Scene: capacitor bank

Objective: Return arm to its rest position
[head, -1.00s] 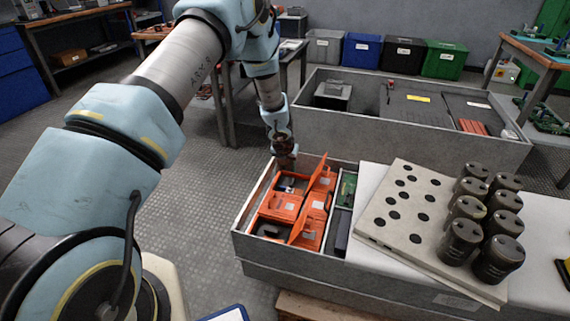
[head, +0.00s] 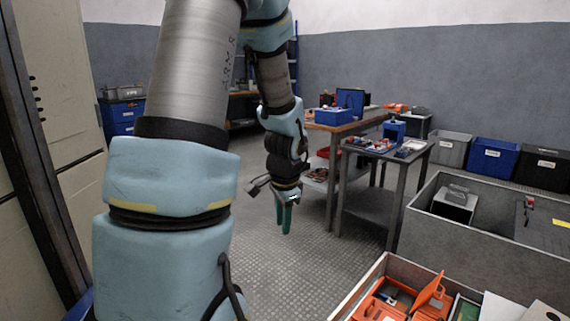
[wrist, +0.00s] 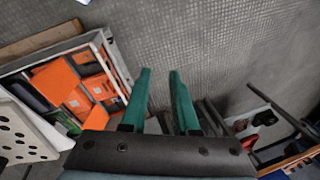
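My gripper (head: 285,219) hangs pointing down over open floor in the head view, left of the grey metal side table. In the wrist view my gripper (wrist: 160,88) shows two green fingers spread apart with only bare floor between them. It is open and empty. My arm reaches from the left foreground to the middle of the head view, its forearm bent downward.
A grey crate with orange boxes (head: 383,305) is at the lower right, and shows at left in the wrist view. A metal side table (head: 375,151) and a large grey bin (head: 440,245) stand right. Patterned floor (head: 290,275) below my gripper is clear.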

